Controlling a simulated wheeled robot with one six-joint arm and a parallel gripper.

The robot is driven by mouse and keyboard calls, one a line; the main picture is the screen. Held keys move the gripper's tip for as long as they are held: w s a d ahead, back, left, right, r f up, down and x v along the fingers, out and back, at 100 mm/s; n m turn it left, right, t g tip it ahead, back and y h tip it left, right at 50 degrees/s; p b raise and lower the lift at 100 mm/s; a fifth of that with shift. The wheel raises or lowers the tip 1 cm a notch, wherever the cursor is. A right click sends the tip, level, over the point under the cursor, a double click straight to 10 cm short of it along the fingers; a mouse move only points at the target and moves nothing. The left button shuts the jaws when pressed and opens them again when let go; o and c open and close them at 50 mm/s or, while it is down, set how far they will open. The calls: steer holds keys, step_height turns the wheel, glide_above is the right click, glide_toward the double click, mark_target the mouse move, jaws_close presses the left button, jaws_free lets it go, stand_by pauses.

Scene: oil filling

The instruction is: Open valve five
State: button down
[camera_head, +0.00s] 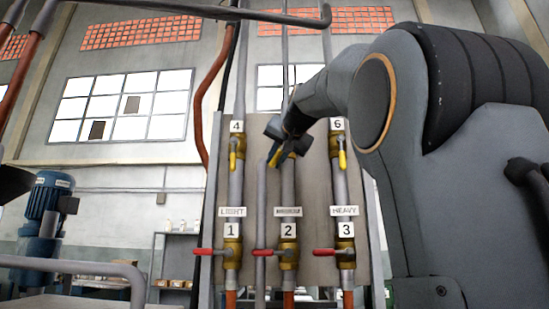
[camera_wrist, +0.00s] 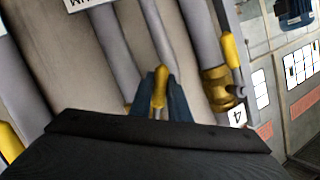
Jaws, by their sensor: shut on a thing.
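Valve five sits on the middle pipe, between valve 4 (camera_head: 235,152) and valve 6 (camera_head: 339,150); its number plate is hidden behind my gripper. Its yellow handle (camera_head: 276,157) shows just below my gripper (camera_head: 279,150), tilted to the lower left of the pipe. In the wrist view the yellow handle (camera_wrist: 161,74) lies between the two dark fingers of my gripper (camera_wrist: 160,92), which are shut on it. The handles of valves 4 and 6 hang down along their pipes. Valve 4 also shows in the wrist view (camera_wrist: 216,88).
Below are valves 1 (camera_head: 231,252), 2 (camera_head: 288,252) and 3 (camera_head: 345,252), with red handles pointing left. A thin grey pipe (camera_head: 261,215) runs close left of the middle pipe. A blue motor (camera_head: 46,205) stands at the left. My arm fills the right side.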

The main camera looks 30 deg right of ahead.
stand_by(0.3)
steer(key=c, duration=1.7)
jaws_free()
steer(key=shift+o, duration=0.2)
steer(key=shift+s, duration=0.1)
steer(key=b+v, duration=0.2)
steer(key=v, duration=0.5)
steer(key=shift+s+b, duration=0.3)
steer(key=shift+b, duration=0.05)
